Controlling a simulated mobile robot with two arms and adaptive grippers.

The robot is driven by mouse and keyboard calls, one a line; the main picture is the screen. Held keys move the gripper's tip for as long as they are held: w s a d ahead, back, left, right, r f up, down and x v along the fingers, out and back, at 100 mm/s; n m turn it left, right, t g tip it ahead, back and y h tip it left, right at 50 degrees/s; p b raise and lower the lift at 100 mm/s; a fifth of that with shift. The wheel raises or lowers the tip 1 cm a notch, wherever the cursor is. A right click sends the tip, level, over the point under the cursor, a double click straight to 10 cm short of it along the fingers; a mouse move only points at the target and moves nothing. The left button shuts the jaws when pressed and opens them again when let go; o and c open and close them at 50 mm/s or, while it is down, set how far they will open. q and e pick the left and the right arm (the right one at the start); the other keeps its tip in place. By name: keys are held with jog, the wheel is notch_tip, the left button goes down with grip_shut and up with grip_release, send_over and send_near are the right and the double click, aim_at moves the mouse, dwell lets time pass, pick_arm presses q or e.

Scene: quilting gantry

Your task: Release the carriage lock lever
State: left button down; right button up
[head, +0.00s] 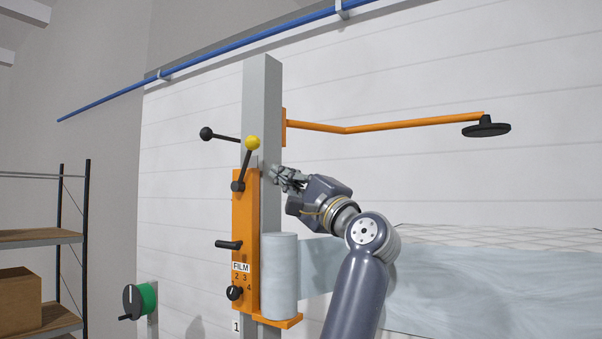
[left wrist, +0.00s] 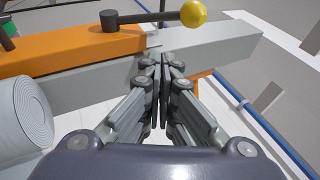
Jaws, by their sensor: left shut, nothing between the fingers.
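An orange carriage (head: 245,215) sits on a grey upright post (head: 262,95). A lever with a black arm and a yellow ball knob (head: 252,143) is pivoted near the carriage's top and points up, leaning slightly right. The yellow knob also shows at the top of the left wrist view (left wrist: 193,13), with its black pivot (left wrist: 110,20) on the orange face. My left gripper (head: 276,172) is shut and empty, just right of the post, below and right of the yellow knob and apart from it. In the left wrist view its fingers (left wrist: 165,62) are together. My right gripper is not in view.
A black-knobbed lever (head: 206,134) sticks out left of the post. A black handle (head: 228,244) and a dial (head: 234,293) are lower on the carriage. A pale film roll (head: 279,275) stands at its right. An orange arm (head: 385,125) reaches right above my gripper.

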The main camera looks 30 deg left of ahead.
aim_at(245, 163)
pick_arm(q)
jog(key=a, duration=0.1)
jog(key=s+a+r+p, duration=0.1)
jog(key=a, duration=0.1)
jog(key=shift+s+a+r+p, duration=0.2)
jog(key=shift+a+r+p, duration=0.1)
jog(key=shift+r, duration=0.1)
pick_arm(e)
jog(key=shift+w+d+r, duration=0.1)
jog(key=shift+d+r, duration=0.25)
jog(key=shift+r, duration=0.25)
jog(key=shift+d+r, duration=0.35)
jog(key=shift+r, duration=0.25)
